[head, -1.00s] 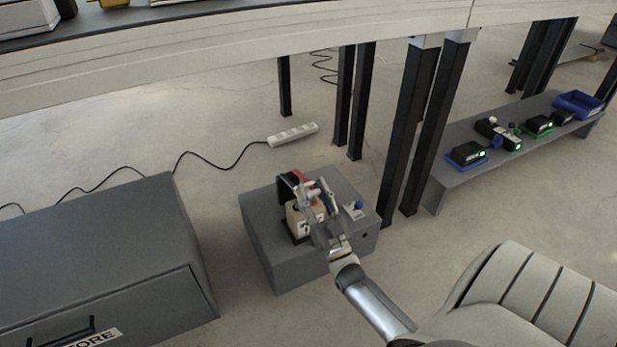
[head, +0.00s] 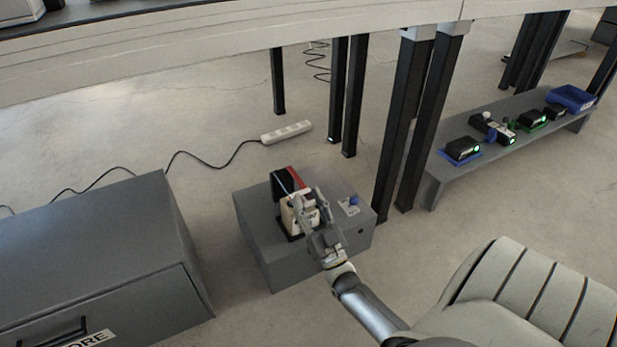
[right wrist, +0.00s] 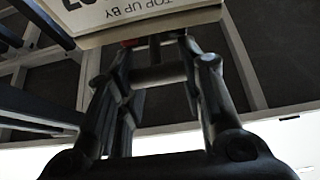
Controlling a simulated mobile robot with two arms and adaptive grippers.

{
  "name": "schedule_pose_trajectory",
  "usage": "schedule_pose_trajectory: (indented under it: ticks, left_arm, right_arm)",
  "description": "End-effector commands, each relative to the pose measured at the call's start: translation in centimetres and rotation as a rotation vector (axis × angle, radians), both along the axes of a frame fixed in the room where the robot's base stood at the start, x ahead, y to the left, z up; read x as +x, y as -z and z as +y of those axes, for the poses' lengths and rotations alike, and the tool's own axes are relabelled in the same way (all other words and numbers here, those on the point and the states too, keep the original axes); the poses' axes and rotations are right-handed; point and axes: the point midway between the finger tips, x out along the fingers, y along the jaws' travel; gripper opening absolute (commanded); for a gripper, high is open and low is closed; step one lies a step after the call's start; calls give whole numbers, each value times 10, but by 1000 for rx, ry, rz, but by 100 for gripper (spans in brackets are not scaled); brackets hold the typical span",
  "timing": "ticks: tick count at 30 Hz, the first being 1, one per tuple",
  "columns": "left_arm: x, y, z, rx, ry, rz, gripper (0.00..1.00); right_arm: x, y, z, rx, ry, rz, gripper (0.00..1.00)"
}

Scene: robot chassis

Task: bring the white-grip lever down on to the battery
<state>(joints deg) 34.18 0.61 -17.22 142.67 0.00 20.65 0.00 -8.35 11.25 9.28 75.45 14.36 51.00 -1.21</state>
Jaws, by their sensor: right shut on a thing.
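A cream battery (head: 290,217) stands upright in a dark holder on the grey box (head: 270,262). A black upright part (head: 282,183) with a red bar (head: 297,178) rises behind it. My right gripper (head: 309,198) reaches in from the front right and is shut at the top of the battery on the white-grip lever, whose grip is mostly hidden by the fingers. In the right wrist view the battery's printed face (right wrist: 130,12) is at the top, just beyond my fingers (right wrist: 155,45). A small red patch shows between them. My left gripper is out of view.
A blue knob (head: 353,200) on a white plate is on the box's right side. A grey drawer unit (head: 90,245) stands left, table legs (head: 425,120) behind right. A low shelf (head: 437,170) holds battery packs. A power strip (head: 286,132) lies on the floor.

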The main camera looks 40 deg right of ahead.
Motion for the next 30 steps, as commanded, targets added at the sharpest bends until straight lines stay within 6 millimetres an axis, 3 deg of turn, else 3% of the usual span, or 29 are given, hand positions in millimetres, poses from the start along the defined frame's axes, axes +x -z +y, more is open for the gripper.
schedule_pose_trajectory:
  ticks: [1,2,3,8,20,30]
  left_arm:
    - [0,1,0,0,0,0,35]
    - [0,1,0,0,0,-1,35]
    - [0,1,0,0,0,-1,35]
    - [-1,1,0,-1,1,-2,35]
    - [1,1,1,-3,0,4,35]
    - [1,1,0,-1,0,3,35]
  right_arm:
    - [-1,13,2,7,-2,33,0]
    - [-1,13,2,7,-2,33,0]
    - [-1,14,2,7,-2,34,39]
    - [-1,12,2,6,-2,31,59]
    - [0,3,0,4,0,18,59]
    - [-1,-42,1,4,-1,18,59]
